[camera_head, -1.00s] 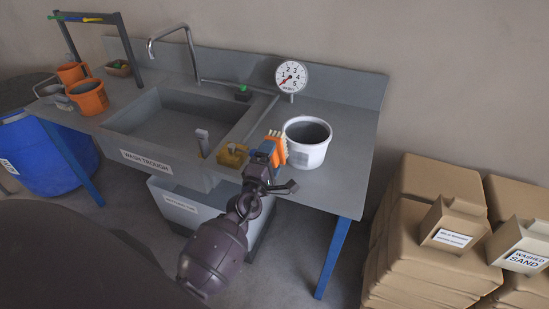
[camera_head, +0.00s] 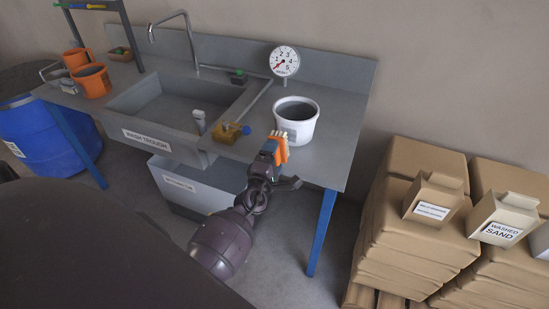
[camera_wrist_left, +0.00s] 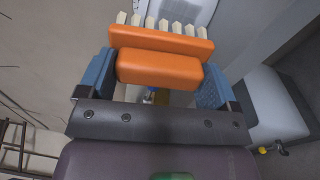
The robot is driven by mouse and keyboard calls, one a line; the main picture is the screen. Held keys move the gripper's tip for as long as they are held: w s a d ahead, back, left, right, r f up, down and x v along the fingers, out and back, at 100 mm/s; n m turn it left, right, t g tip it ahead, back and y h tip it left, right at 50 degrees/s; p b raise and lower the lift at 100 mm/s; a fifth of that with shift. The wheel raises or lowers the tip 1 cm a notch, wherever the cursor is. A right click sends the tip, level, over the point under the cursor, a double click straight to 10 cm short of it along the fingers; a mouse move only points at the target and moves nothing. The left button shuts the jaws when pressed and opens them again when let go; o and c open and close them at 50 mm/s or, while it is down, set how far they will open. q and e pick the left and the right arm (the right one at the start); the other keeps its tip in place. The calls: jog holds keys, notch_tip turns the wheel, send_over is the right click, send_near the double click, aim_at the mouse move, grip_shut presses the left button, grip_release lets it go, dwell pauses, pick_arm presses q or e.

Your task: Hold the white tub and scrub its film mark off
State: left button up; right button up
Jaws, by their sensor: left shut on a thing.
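The white tub (camera_head: 299,127) stands upright on the right part of the steel bench, with a dark grey inside. A greyish patch shows on its front wall, partly behind the brush. My left gripper (camera_head: 270,152) is shut on an orange scrub brush (camera_head: 282,150) with pale bristles. The brush is just in front of the tub, low and to its left; I cannot tell whether the bristles touch it. In the left wrist view the orange brush (camera_wrist_left: 160,67) sits between the blue fingers, and part of the tub (camera_wrist_left: 185,10) shows beyond the bristles. My right gripper is not in view.
The wash trough (camera_head: 165,105) is left of the tub, with a yellow block (camera_head: 227,133) at its near right corner. A dial gauge (camera_head: 284,61) stands behind the tub. Orange pots (camera_head: 92,82) are far left. Stacked sacks (camera_head: 415,235) stand on the right.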

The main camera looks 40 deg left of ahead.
pick_arm(q)
jog(key=shift+w+a, duration=0.1)
jog(key=shift+w, duration=0.5)
jog(key=shift+b+x, duration=0.3)
jog(key=shift+x, duration=1.35)
jog(key=shift+r, duration=0.1)
